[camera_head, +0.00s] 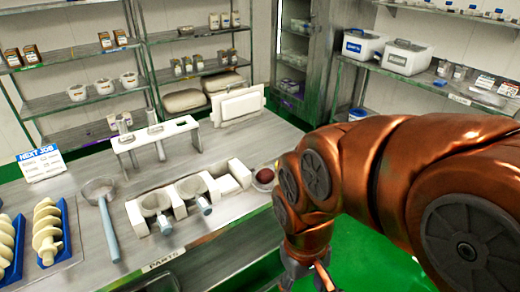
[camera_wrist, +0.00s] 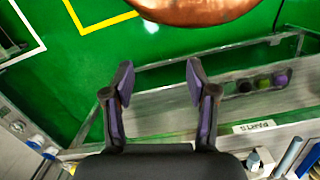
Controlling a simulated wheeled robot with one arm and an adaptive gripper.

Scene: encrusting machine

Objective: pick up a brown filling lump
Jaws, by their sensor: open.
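My gripper (camera_wrist: 160,78) is open, its two dark fingers apart with nothing between them. In the head view my gripper (camera_head: 306,280) hangs at the bottom edge, partly cut off, in front of the table. In the wrist view a small dark brown lump (camera_wrist: 245,87) lies in a grey tray beyond the right finger, beside a green lump (camera_wrist: 263,83) and a purple lump (camera_wrist: 282,78). The fingers are apart from all of them. In the head view a dark reddish-brown round thing (camera_head: 265,175) sits in a pale dish at the table's right edge, partly beside my arm.
The steel table (camera_head: 235,208) holds white moulds, a blue-handled pan (camera_head: 108,222), and blue trays of cream-coloured screws (camera_head: 48,232). A label reading PARTS (camera_wrist: 265,127) is on the table's edge. Shelves line the walls. Green floor (camera_head: 375,258) is open at the right.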

